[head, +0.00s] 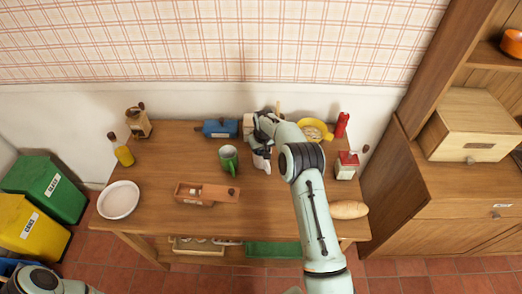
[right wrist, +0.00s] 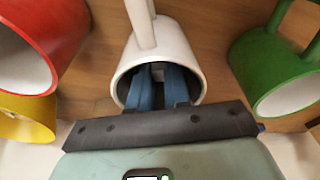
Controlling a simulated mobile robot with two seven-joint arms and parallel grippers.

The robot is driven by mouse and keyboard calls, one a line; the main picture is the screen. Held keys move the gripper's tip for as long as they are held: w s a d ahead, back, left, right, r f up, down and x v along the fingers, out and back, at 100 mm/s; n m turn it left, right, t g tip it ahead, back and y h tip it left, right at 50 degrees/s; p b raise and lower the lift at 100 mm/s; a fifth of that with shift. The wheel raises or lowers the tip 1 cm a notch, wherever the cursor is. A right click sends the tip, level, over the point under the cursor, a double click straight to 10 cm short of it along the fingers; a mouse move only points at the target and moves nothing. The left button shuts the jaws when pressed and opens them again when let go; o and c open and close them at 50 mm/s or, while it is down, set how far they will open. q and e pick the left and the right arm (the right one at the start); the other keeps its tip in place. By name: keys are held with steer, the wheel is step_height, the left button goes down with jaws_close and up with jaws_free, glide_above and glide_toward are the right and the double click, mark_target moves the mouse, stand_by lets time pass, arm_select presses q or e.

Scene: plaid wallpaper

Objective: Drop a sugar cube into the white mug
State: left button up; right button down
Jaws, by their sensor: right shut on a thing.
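The white mug (head: 262,162) stands on the table beside a green mug (head: 229,158), partly hidden by my right arm. In the right wrist view the white mug (right wrist: 178,38) fills the middle, its mouth towards the camera. My right gripper (right wrist: 157,75) has its blue fingers in front of that mouth, seemingly reaching into it. It is shut on a small white thing, apparently a sugar cube, barely visible between the fingertips. An open wooden box (head: 207,194) with small white pieces lies at the table's front. My left gripper is out of view.
In the right wrist view a red mug (right wrist: 45,40) and a green mug (right wrist: 275,70) flank the white one closely. A white plate (head: 118,200), blue object (head: 221,129), yellow bowl (head: 316,131) and bread (head: 347,209) are on the table (head: 165,165).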

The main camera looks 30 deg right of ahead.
steer(key=c, duration=1.4)
jaws_free()
steer(key=shift+o, duration=0.2)
steer(key=shift+r, duration=0.15)
steer(key=shift+r, duration=0.35)
step_height(320, 180, up, 12)
steer(key=s, duration=0.2)
steer(key=shift+a, duration=0.15)
